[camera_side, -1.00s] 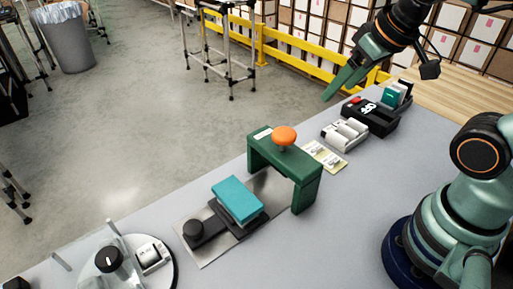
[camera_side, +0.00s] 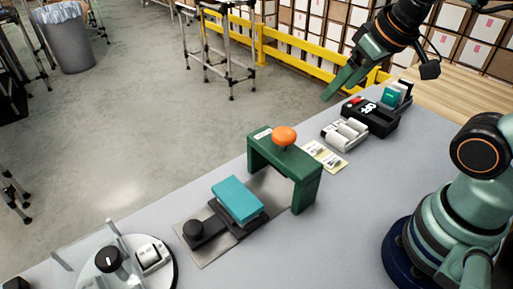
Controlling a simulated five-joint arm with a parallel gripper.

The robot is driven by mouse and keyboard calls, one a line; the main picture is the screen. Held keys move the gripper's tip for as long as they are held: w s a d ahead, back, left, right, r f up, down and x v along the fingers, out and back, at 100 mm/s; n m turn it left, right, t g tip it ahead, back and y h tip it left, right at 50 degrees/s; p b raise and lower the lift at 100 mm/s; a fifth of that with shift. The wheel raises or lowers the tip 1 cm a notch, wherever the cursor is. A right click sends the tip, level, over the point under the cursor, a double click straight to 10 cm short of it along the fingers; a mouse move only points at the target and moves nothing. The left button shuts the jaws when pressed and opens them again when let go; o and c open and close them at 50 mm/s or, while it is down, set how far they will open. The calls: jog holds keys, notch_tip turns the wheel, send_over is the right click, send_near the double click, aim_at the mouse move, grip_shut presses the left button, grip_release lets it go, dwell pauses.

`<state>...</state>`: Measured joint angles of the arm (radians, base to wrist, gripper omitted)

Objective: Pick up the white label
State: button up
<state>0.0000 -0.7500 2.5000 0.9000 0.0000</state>
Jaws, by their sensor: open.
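A pale yellow sheet (camera_side: 336,164) lies on the grey table just right of the green press frame. Small white labels with dark print (camera_side: 316,149) lie on it, too small to read. A small white label (camera_side: 262,134) is also on top of the green frame (camera_side: 305,188), left of its orange knob. My gripper (camera_side: 328,97) hangs at the upper right with green fingers pointing down and left. It is open and empty, in the air apart from the sheet. The gap between its fingers is hard to make out from this side.
A white holder with rolls (camera_side: 344,133), a black device (camera_side: 371,117) and a teal item (camera_side: 391,97) stand behind the sheet. A round dial plate (camera_side: 128,270) is front left. The table's front middle is clear.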

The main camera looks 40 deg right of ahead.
jog(key=c, duration=0.7)
jog(key=m+g, duration=0.5)
jog(key=m, duration=1.3)
send_over(336, 162)
notch_tip(336, 162, down, 13)
jog(key=shift+w+f, duration=0.1)
jog(key=shift+f, duration=5.55)
